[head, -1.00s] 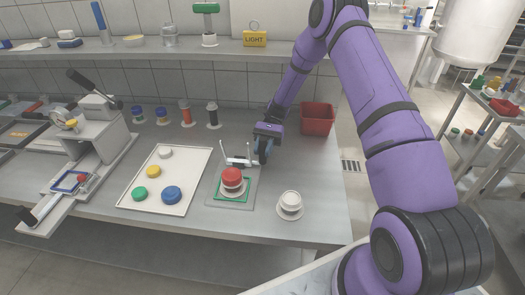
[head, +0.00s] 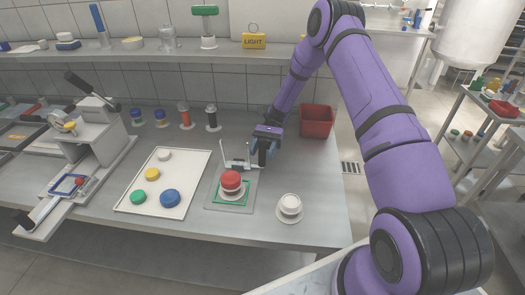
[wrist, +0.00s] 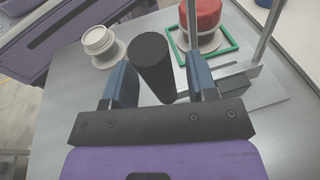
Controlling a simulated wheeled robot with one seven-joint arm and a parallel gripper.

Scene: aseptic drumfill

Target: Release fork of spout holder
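The spout holder is a grey plate (head: 212,202) on the bench with a green square frame (head: 247,204). A red-capped piece (head: 231,180) stands in the frame; its red cap also shows in the wrist view (wrist: 203,16). A metal bracket with upright prongs (head: 222,153), seemingly the fork, stands at the plate's back edge. A black cylindrical handle (wrist: 150,66) is at its right side. My gripper (head: 262,150) is at this handle. In the wrist view its two blue fingers (wrist: 162,85) stand apart on either side of the handle, with gaps visible.
A white capped piece (head: 290,205) stands right of the plate. A white tray (head: 187,186) with several coloured caps lies to the left. A red bin (head: 317,120) stands behind right. A press-like device (head: 95,130) is at far left.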

